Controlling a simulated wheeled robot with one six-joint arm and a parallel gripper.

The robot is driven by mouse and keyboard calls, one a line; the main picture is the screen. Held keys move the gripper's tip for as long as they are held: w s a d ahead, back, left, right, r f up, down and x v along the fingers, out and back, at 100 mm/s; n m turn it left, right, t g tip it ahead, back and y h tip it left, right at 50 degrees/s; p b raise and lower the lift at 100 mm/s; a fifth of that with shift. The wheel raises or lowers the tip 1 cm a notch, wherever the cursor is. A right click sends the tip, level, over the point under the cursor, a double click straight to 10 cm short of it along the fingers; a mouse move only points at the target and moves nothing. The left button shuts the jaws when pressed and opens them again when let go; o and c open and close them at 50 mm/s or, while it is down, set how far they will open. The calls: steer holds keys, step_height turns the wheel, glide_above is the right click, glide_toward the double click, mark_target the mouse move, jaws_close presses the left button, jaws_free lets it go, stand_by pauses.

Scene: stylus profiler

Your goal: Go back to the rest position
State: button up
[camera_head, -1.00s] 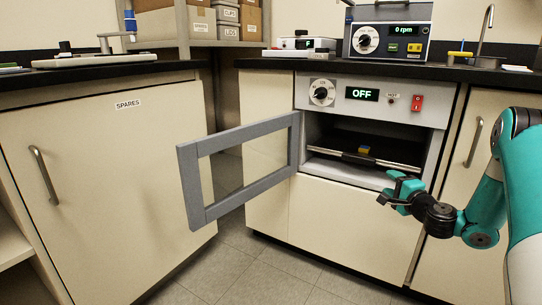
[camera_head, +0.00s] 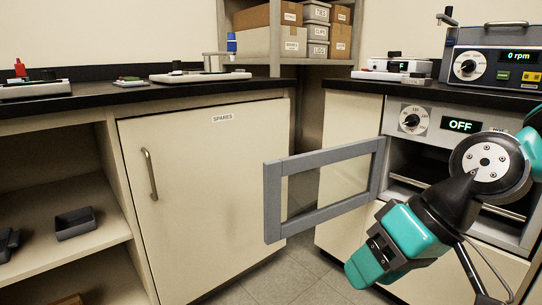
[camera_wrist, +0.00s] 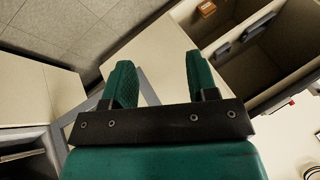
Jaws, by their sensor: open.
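My gripper (camera_wrist: 158,65) is open in the wrist view. Its two green fingers stand apart with nothing between them. In the head view my arm is folded at the right, in front of the oven (camera_head: 462,124), and a teal wrist part (camera_head: 405,230) hangs low beside the open door. The oven display reads OFF. My arm hides much of the oven's inside.
The cream SPARES cabinet (camera_head: 215,190) is shut at left. Open shelves with a dark tray (camera_head: 76,223) stand farther left. The black counter (camera_head: 60,104) bears several instruments. A centrifuge-like box (camera_head: 495,60) reads 0 rpm. Grey floor (camera_head: 280,280) shows clear between the cabinets.

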steer(key=s+d+r+n+g+h+p, duration=0.1)
steer(key=s+d+r+n+h+p, duration=0.1)
steer(key=s, duration=0.7)
step_height(320, 180, up, 37)
steer(key=p, duration=3.6)
steer(key=shift+w+a, duration=0.3)
steer(key=shift+w, duration=0.1)
